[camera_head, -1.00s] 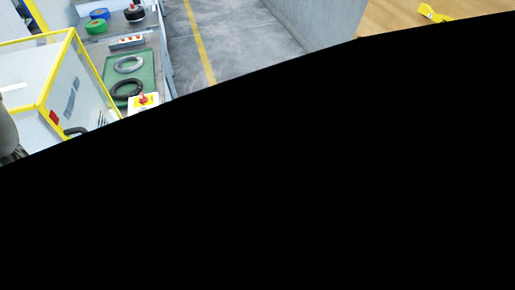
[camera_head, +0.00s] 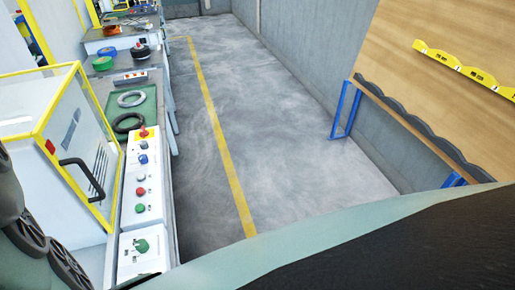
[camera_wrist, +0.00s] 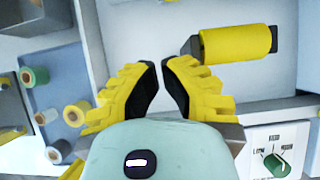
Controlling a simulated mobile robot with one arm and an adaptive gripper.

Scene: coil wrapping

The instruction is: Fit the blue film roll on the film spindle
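My gripper (camera_wrist: 159,65) has yellow fingers with black pads. Its tips are a small distance apart, with nothing visible between them. In the wrist view, a dark roll with a pale core (camera_wrist: 58,151), perhaps the blue film roll, is at the lower left; its exact colour is hard to tell. A yellow roll (camera_wrist: 235,44) lies sideways at the upper right, with a dark piece at each end. I cannot tell whether it sits on the film spindle; no bare spindle is clear. My gripper is apart from both rolls.
In the wrist view, a green roll (camera_wrist: 39,76) and a yellow roll (camera_wrist: 76,114) stand by a blue-grey surface. The head view shows a yellow-framed cabinet (camera_head: 88,160), a button panel (camera_head: 143,185), dark and grey rings on a green mat (camera_head: 147,108), and clear floor (camera_head: 270,130).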

